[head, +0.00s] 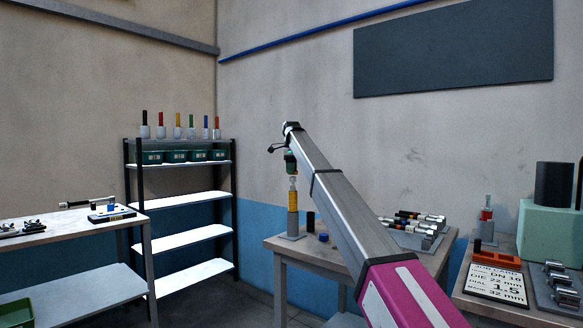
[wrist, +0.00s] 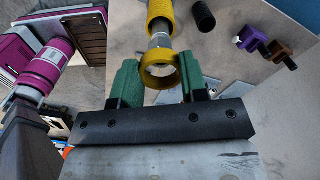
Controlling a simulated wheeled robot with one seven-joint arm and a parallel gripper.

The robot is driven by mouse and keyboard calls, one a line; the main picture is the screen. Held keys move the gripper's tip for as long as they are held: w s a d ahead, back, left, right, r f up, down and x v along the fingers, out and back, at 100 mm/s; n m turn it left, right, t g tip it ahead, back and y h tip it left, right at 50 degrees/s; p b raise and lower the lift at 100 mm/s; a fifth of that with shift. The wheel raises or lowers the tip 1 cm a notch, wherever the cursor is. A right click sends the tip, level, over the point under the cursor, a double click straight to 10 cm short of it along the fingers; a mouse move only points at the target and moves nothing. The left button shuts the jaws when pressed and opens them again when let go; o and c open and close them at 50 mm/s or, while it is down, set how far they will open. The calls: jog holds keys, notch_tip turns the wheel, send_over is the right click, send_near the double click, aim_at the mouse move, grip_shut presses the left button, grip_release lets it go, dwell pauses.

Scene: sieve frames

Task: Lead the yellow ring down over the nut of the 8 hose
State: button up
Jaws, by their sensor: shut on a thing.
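In the wrist view the yellow ring (wrist: 145,74) sits between the two green fingers of my gripper (wrist: 160,76), which is shut on it. A hose with a yellow sleeve (wrist: 160,8) and a grey metal nut (wrist: 159,41) lies just beyond the ring, in line with it. A pale metal end shows through the ring's opening. In the head view the hose (head: 293,207) stands upright in a grey base (head: 290,236), with its metal end (head: 293,183) directly under my gripper (head: 291,165). I cannot tell whether the ring touches the fitting. No number is readable on the hose.
Several hose parts lie on a rack (head: 420,228) to the right. A shelf (head: 185,198) stands at the back left, with open floor before it.

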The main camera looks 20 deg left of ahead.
jog(key=shift+f, duration=1.5)
dwell(0.3)
jog(key=o, duration=1)
jog(key=shift+r, duration=0.1)
